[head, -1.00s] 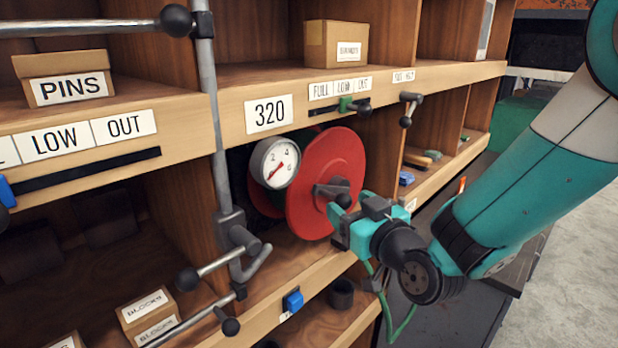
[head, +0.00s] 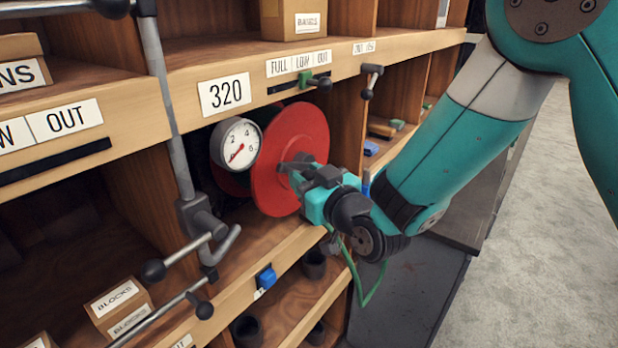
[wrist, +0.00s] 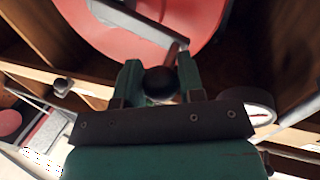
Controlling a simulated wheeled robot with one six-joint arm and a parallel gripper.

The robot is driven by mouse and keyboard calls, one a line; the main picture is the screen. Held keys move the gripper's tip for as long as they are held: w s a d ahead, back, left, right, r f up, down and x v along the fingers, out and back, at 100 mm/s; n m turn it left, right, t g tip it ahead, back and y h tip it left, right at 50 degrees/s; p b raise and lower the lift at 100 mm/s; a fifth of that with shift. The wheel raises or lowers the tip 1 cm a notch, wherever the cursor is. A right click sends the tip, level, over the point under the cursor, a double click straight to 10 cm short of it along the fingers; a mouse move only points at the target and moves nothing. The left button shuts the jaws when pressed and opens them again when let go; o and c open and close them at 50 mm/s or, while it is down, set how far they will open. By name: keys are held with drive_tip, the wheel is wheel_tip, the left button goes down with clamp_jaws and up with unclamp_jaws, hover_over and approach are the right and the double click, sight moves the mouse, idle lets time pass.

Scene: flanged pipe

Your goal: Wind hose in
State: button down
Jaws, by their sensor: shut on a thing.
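The hose reel is a red disc (head: 268,170) in the cubby under the 320 label. A grey crank arm (wrist: 140,20) crosses its face and carries a black ball knob (wrist: 161,82). My gripper (head: 302,178) is at the crank in front of the disc. In the wrist view my gripper (wrist: 160,84) has its fingers on both sides of the knob, shut on it. In the head view the gripper hides the knob and part of the crank. A thin green hose (head: 357,275) hangs in a loop below the gripper, past the shelf edge.
A round gauge (head: 236,145) with a red needle sits left of the reel. A grey vertical pipe (head: 167,100) with ball-ended levers (head: 155,270) stands further left. A slider (head: 318,82) is on the rail above. A blue clip (head: 266,278) is on the lower shelf edge. Open floor lies right.

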drive_tip(key=shift+r, duration=0.15)
drive_tip(key=r+m+p, duration=0.1)
drive_tip(key=w+d+r+m+g, duration=0.1)
drive_tip(key=m, duration=0.1)
drive_tip(key=shift+r+p, duration=0.15)
drive_tip(key=shift+p, duration=0.2)
drive_tip(key=w+d+r+m+g, duration=0.3)
drive_tip(key=w+d+m, duration=0.1)
drive_tip(key=m, duration=0.3)
drive_tip(key=shift+w+m, duration=0.3)
drive_tip(key=shift+w, duration=0.35)
drive_tip(key=c, duration=0.7)
unclamp_jaws()
drive_tip(key=shift+c, duration=0.2)
